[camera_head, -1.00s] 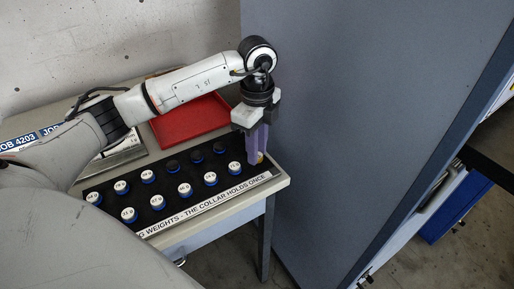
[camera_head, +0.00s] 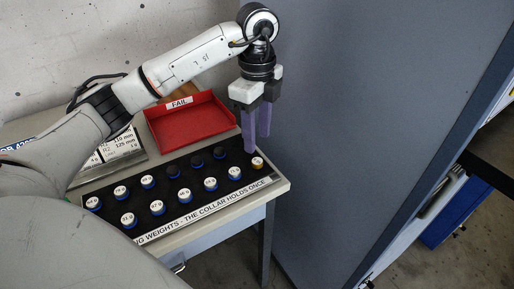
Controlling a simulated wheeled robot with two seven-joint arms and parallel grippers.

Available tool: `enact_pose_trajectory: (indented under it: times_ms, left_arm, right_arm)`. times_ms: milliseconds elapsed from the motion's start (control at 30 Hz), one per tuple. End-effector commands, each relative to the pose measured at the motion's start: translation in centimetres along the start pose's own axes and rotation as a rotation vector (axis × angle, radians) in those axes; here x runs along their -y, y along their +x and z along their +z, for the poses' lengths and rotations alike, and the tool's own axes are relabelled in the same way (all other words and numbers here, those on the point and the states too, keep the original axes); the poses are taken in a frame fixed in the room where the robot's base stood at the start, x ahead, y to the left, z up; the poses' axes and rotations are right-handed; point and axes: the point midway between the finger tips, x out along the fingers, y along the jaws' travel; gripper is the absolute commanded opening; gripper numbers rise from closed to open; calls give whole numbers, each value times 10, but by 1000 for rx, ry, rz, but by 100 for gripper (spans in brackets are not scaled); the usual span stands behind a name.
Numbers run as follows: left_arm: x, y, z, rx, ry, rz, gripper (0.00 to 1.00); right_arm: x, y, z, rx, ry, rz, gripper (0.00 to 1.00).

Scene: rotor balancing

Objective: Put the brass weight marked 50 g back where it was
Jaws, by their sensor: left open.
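A brass-sided weight (camera_head: 257,163) with a white top sits at the right end of the black weight tray (camera_head: 222,195). Its marking is too small to read. My left gripper (camera_head: 257,143) is open and empty, its purple fingers pointing down just above and behind the brass weight, apart from it as far as I can tell. Several blue-sided weights with white tops, such as one near the front (camera_head: 211,184), stand in two rows in the tray. Several dark round places at the back, such as one (camera_head: 197,163), show no white top. My right gripper is not in view.
A red tray marked FAIL (camera_head: 190,128) lies behind the weight tray. A printed card (camera_head: 122,146) stands to the left. A tall grey panel (camera_head: 350,120) rises close to the right of the table (camera_head: 270,197).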

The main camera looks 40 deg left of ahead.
Motion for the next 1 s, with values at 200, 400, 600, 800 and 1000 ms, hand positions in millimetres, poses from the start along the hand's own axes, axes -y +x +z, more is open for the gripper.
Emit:
enact_pose_trajectory:
  times_ms: [200, 400, 600, 800, 1000]
  left_arm:
    - [1, -42, 0, 0, 1, -2, 41]
    - [0, -53, 0, 0, 0, 0, 41]
    - [0, -53, 0, 0, 0, 1, 41]
    - [0, -53, 0, 0, 0, 1, 41]
    - [0, -52, 0, 0, 0, 1, 41]
  right_arm:
    - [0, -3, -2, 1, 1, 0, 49]
    - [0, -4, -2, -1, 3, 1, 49]
    - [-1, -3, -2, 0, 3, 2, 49]
    - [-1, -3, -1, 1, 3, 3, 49]
    - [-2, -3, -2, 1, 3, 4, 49]
